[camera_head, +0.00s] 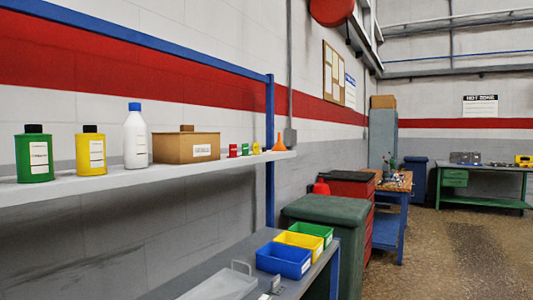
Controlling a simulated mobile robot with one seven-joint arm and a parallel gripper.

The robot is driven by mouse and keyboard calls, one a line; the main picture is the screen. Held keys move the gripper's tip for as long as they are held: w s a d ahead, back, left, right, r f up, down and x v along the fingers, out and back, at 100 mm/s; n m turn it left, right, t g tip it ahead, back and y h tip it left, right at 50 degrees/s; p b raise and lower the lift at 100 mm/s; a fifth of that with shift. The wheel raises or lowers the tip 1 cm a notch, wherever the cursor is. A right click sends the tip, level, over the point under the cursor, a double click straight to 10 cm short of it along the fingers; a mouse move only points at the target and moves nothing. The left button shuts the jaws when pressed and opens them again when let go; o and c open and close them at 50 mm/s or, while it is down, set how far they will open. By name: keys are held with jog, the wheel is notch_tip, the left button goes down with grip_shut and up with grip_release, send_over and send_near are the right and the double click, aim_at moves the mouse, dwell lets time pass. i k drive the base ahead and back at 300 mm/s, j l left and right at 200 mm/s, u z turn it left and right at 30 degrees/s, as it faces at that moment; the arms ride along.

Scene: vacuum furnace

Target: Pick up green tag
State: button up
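I cannot make out a green tag for certain in the head view. A small green item (245,149) stands on the white shelf (150,171), between a small red item (233,151) and a small yellow one (256,149); it looks more like a little can or spool, too small to tell. Other green things are a green bottle (34,158) with a dark cap and a pale label at the shelf's left end, and a green bin (311,230) on the bench below. My gripper is not in view.
The shelf also bears a yellow bottle (91,153), a white bottle (136,139), a cardboard box (186,148) and an orange funnel (279,143). Below, a grey bench (205,272) holds blue (284,262) and yellow bins (299,241). Open floor (440,250) lies at right.

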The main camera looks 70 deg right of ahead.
aim_at(245, 147)
jog(key=z, duration=2)
jog(key=k+u, duration=0.15)
jog(key=u, duration=2.45)
jog(key=z, duration=2.5)
